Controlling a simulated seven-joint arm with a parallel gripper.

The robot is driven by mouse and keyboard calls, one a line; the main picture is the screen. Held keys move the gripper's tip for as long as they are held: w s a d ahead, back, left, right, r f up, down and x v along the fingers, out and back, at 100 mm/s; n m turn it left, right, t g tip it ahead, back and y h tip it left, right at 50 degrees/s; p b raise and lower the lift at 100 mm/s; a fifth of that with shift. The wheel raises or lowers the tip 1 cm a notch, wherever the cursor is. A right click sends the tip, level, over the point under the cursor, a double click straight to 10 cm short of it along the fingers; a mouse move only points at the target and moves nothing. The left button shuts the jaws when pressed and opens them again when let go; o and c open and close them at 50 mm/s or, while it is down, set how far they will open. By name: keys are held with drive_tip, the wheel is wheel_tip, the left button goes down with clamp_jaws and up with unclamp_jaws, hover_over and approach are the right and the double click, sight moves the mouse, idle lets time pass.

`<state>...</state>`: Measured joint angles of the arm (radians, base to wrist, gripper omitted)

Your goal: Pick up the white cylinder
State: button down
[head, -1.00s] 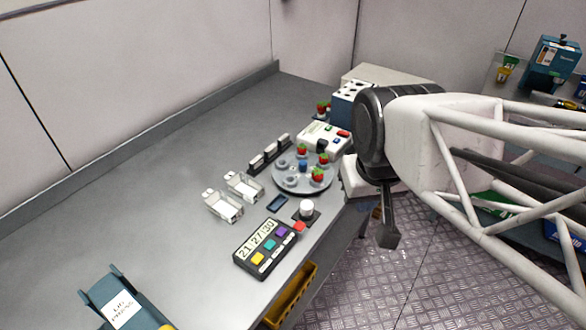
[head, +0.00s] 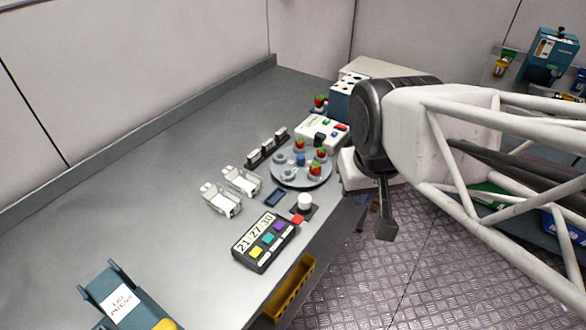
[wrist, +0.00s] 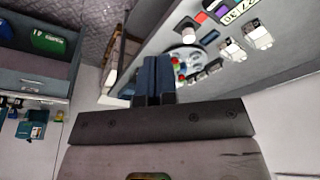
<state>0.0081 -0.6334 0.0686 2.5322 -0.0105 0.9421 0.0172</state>
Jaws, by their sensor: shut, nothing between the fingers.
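The white cylinder (head: 305,201) stands upright on a small dark square base near the front edge of the grey bench, beside a red square. In the wrist view the white cylinder (wrist: 188,37) appears small, beyond the fingers and to their upper right. My gripper (head: 386,232) hangs to the right of the bench edge, over the floor, well apart from the cylinder. In the wrist view my gripper (wrist: 153,72) shows its two dark blue fingers together with nothing between them.
Near the cylinder are a timer (head: 265,243) with coloured buttons, a dark blue tray (head: 275,197) and a round grey plate (head: 318,179) bearing strawberries. Two clear holders (head: 221,199) stand left. A yellow bin (head: 291,290) hangs below the bench edge.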

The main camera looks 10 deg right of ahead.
drive_tip(key=c, duration=1)
unclamp_jaws()
drive_tip(key=m+g+y, duration=0.3)
drive_tip(key=m+y, duration=1)
drive_tip(key=m, duration=0.4)
approach(307, 197)
drive_tip(key=x, duration=0.2)
drive_tip(key=s+x, duration=0.1)
drive_tip(key=x, duration=0.1)
drive_tip(key=shift+a+r, duration=0.1)
drive_tip(key=shift+a, duration=0.3)
drive_tip(key=shift+w+d+f+m+y, duration=0.2)
drive_tip(key=shift+w+f+m+y, duration=0.2)
drive_tip(key=shift+a, duration=0.15)
